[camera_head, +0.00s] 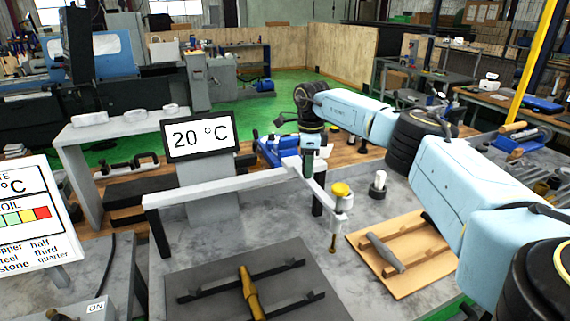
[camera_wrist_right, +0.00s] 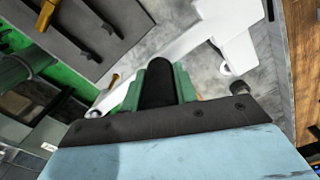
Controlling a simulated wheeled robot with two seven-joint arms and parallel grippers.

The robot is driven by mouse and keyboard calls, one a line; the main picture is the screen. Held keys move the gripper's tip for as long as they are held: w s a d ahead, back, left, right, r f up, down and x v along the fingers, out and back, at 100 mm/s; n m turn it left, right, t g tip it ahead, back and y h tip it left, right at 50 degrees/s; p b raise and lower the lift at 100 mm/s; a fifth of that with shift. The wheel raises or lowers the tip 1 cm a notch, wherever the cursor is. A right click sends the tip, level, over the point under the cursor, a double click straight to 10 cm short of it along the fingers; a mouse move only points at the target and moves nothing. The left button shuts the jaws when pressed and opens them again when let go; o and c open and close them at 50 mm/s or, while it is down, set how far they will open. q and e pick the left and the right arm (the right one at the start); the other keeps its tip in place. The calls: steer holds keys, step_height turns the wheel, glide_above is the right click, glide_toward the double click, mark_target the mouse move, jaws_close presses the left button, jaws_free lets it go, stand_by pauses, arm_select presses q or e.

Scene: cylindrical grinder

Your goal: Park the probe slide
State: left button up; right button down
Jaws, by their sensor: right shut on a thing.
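The probe slide (camera_head: 318,187) is a white arm at the right end of a pale horizontal rail (camera_head: 220,187). It carries a yellow knob (camera_head: 340,189) and a brass probe tip (camera_head: 332,242) that points down over the grey table. My right gripper (camera_head: 308,163) is at the slide's rail end, shut on a dark handle. In the right wrist view its green fingers (camera_wrist_right: 158,85) flank this dark handle, with the white slide (camera_wrist_right: 235,45) behind. The handle's lower part is hidden. My left gripper is not in view.
A dark tray (camera_head: 205,255) with a brass workpiece (camera_head: 249,292) lies in front of the rail. A wooden board (camera_head: 412,275) with a grey workpiece (camera_head: 384,252) lies to the right. A small white-topped post (camera_head: 378,184) stands behind the board. A 20 °C display (camera_head: 200,134) stands behind the rail.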

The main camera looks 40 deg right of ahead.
steer(key=shift+s+d+r+p, duration=0.15)
steer(key=shift+s+d, duration=0.3)
steer(key=shift+d, duration=0.8)
steer(key=shift+s+d+f+p, duration=0.15)
steer(key=shift+s+d, duration=0.25)
steer(key=shift+d, duration=0.85)
steer(key=shift+r, duration=0.15)
steer(key=c, duration=1.5)
jaws_free()
steer(key=o, duration=0.4)
steer(key=shift+d, duration=0.15)
step_height(320, 180, up, 13)
steer(key=shift+r, duration=0.1)
